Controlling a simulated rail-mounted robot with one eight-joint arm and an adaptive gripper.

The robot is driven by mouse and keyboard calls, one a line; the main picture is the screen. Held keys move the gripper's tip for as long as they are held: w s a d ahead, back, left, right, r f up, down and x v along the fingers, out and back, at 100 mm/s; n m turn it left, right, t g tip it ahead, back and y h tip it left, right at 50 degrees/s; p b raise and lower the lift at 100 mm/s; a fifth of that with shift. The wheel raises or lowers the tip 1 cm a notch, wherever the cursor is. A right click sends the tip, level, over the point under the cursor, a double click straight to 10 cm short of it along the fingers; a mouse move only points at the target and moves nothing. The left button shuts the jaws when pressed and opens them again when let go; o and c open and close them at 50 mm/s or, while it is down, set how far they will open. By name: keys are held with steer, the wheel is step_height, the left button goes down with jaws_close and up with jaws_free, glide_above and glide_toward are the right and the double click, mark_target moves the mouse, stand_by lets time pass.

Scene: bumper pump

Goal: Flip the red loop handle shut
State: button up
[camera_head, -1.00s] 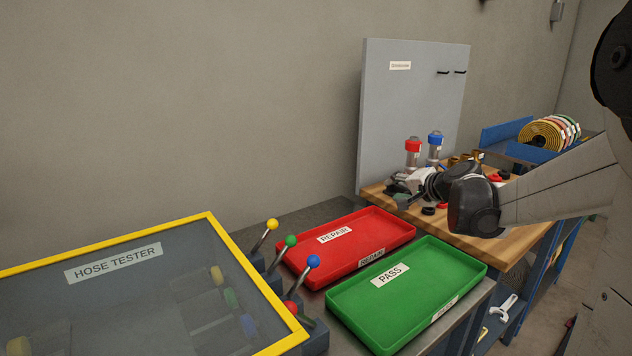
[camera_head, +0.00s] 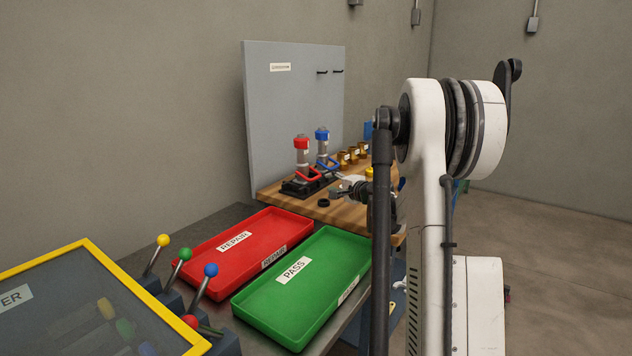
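The red loop handle (camera_head: 308,174) is at the foot of a clear, red-capped cylinder (camera_head: 302,150) on a black base (camera_head: 298,189) on the wooden bench. It appears to stick out to the right of the cylinder; its exact tilt is too small to tell. A blue loop handle (camera_head: 331,163) is at the foot of the blue-capped cylinder (camera_head: 322,142) just behind. My gripper (camera_head: 343,190) is small in view, right of the red handle and apparently apart from it. My arm hides part of its right side, and its finger opening cannot be made out.
A red REPAIR tray (camera_head: 205,262) and green PASS tray (camera_head: 262,308) lie in front of the bench (camera_head: 275,196). Brass fittings (camera_head: 352,155) stand behind the cylinders. A grey panel (camera_head: 290,110) rises at the back. Ball-topped levers (camera_head: 200,285) stand by the hose tester at left.

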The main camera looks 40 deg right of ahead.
mark_target(316, 178)
steer(key=b+x, duration=0.1)
steer(key=x, duration=0.9)
steer(key=shift+w, duration=0.15)
jaws_close()
